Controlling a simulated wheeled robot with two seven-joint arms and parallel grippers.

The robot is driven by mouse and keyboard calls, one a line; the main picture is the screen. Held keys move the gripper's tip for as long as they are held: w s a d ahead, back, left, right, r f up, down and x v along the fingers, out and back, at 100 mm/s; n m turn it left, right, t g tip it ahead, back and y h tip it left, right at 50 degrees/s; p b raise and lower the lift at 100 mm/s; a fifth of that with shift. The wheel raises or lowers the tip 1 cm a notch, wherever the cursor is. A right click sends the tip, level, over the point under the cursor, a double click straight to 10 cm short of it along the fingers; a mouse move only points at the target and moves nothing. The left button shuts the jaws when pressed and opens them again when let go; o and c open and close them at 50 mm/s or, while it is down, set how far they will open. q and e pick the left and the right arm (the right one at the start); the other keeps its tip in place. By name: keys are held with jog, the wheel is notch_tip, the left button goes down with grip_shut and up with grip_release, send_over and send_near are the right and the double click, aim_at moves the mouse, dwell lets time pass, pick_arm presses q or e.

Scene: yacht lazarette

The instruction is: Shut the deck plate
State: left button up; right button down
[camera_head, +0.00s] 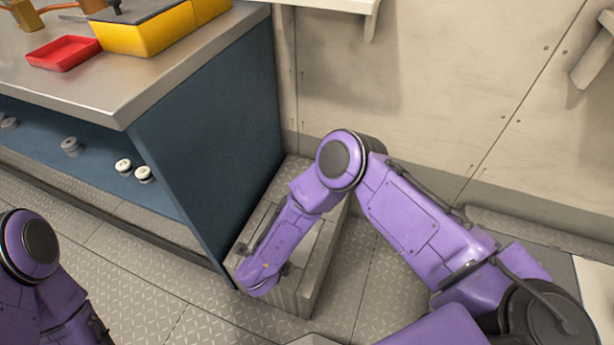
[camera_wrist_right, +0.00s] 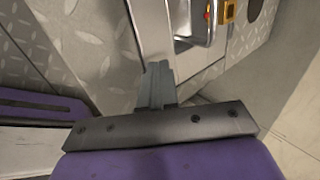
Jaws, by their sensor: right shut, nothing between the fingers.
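My right arm reaches down over a low grey metal box (camera_head: 325,255) beside the blue cabinet, and the arm hides part of the box's top. In the right wrist view my right gripper (camera_wrist_right: 157,78) is shut and empty. Its fingertips are close to a light metal edge or panel (camera_wrist_right: 153,35). Just beyond is an opening with a bright metal rim (camera_wrist_right: 208,32), with small red and yellow parts by it. I cannot tell for certain which of these pieces is the deck plate. My left arm shows at the lower left; its gripper is outside the picture.
A blue cabinet (camera_head: 210,150) with a metal worktop (camera_head: 110,85) stands at the left, close to the box. A red tray (camera_head: 63,53) and a yellow container (camera_head: 150,30) sit on the worktop. Diamond-pattern floor (camera_head: 130,265) lies in front. A pale wall (camera_head: 440,80) closes the back.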

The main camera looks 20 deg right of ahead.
notch_tip(320, 180, up, 5)
jog(key=p, duration=0.4)
jog(key=shift+p, duration=0.3)
jog(key=s+a+r, duration=0.3)
jog(key=s+a, duration=0.3)
jog(key=shift+s+a+r, duration=0.15)
jog(key=shift+s, duration=0.15)
